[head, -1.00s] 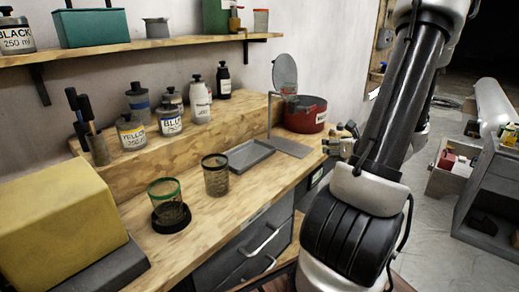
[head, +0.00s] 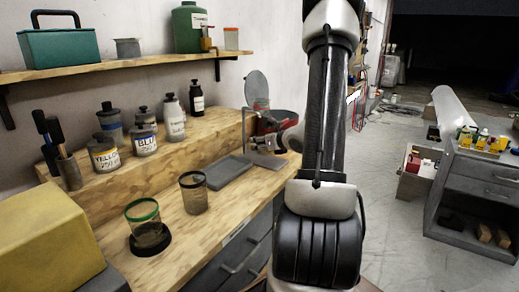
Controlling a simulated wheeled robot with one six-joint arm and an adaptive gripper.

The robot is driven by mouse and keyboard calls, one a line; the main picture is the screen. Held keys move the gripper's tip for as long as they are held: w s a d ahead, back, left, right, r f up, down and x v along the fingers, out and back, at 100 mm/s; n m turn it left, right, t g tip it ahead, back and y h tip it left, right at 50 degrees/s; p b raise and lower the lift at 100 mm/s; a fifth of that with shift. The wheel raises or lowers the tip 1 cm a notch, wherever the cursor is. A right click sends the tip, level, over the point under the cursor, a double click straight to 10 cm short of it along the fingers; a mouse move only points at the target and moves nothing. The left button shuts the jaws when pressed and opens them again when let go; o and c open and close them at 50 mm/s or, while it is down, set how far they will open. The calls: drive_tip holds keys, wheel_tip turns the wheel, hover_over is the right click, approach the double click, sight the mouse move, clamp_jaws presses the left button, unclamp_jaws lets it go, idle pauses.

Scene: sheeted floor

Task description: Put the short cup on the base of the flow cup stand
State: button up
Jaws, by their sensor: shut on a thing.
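The flow cup stand (head: 247,128) stands at the back right of the bench, with a round plate on top and a small cup in its holder. Its flat grey base (head: 268,160) is partly covered by my gripper in this view. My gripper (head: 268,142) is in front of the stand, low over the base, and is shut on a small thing. That thing seems to be the short cup, but it is too small and hidden to make out. I cannot tell whether it touches the base.
A green-rimmed glass (head: 148,232) in a dark ring and a dark-rimmed glass (head: 194,197) stand on the bench. A grey tray (head: 226,173) lies left of the stand. A red pot (head: 290,122) is behind my gripper. Bottles line the raised step.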

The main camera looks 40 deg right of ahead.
drive_tip(key=shift+w, duration=1.2)
drive_tip(key=shift+d+f, duration=0.1)
drive_tip(key=shift+f, duration=1.65)
drive_tip(key=shift+f, duration=0.15)
drive_tip(key=o, duration=1.1)
